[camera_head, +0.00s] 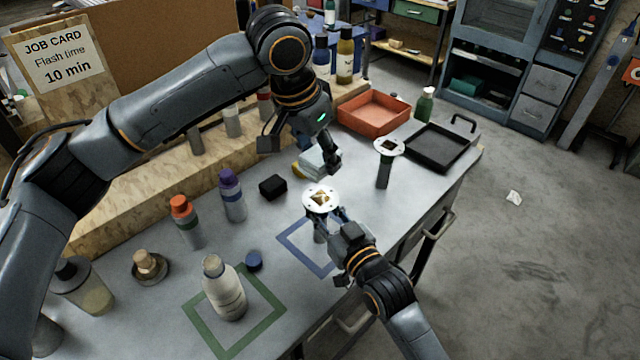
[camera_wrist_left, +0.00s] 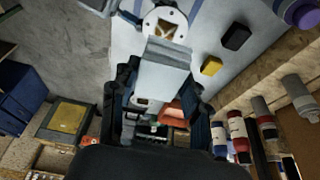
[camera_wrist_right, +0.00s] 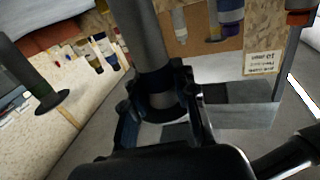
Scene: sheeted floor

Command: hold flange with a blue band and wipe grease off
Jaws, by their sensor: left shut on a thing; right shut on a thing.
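A flange (camera_head: 321,198) with a pale round top and a brown grease patch stands upright over the blue square outline. My right gripper (camera_head: 338,221) is shut on its grey stem (camera_wrist_right: 150,45). My left gripper (camera_head: 331,160) is shut on a folded pale cloth (camera_head: 317,161), above and behind the held flange. In the left wrist view the cloth (camera_wrist_left: 165,62) lies just below the flange top (camera_wrist_left: 164,24); whether they touch cannot be told. A second flange (camera_head: 389,148) with a dark patch stands upright to the right.
A red tray (camera_head: 372,113) and a black tray (camera_head: 438,148) sit at the back right. A black block (camera_head: 272,187) and a yellow block (camera_wrist_left: 211,65) lie near the cloth. A white bottle (camera_head: 224,288) stands in the green outline (camera_head: 205,335), beside a blue cap (camera_head: 254,261).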

